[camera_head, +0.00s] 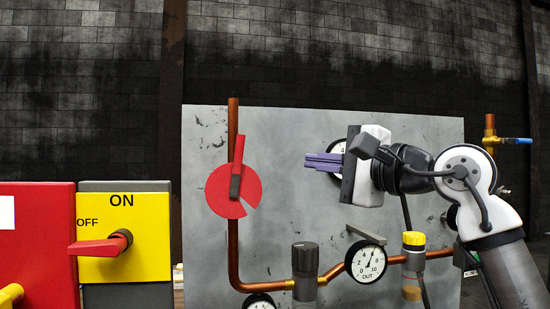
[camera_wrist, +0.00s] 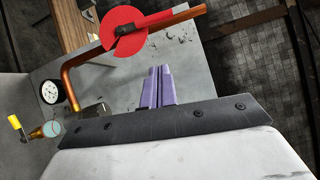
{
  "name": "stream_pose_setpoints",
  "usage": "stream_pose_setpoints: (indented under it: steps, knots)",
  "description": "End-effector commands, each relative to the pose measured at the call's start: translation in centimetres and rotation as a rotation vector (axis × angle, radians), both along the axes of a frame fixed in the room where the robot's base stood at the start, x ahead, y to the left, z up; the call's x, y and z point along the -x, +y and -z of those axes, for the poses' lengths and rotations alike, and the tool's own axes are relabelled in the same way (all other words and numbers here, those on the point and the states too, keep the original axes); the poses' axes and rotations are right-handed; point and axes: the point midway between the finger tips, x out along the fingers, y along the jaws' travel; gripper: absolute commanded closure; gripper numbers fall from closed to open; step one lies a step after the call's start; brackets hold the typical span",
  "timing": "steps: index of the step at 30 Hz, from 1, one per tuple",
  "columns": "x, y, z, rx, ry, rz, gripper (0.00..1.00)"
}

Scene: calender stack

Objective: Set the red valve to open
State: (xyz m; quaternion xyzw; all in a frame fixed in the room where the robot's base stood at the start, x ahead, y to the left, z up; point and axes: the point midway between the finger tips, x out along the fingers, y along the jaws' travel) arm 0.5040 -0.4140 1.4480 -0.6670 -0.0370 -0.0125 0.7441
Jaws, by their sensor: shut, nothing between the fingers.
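The red valve (camera_head: 222,186) is a red disc with a notch at its lower right, on a vertical copper pipe before a grey panel. Its red handle (camera_head: 239,152) points up, nearly along the pipe, with a dark grey piece at the hub. The red valve also shows at the top of the wrist view (camera_wrist: 118,44). My gripper (camera_head: 307,162) has purple fingers, shut together and empty. It is to the right of the valve, apart from it, at about handle height. The fingers also show in the wrist view (camera_wrist: 160,69), pointing up the picture, below the valve.
A yellow ON/OFF switch box (camera_head: 148,260) with a red lever (camera_head: 97,247) pointing left stands at the left. Low on the panel are a dark knob (camera_head: 305,262), a gauge (camera_head: 366,264) and a yellow-capped fitting (camera_head: 413,240). Bare panel lies between my gripper and the valve.

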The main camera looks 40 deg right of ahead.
Motion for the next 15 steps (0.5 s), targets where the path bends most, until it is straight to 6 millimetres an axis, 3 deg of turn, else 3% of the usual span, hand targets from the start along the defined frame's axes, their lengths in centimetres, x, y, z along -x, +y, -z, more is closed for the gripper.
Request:
stream_pose_setpoints:
  steps: [15]
  knots:
    - [-9.9,1.0,-1.2,0.000,0.000,-0.006,1.00]
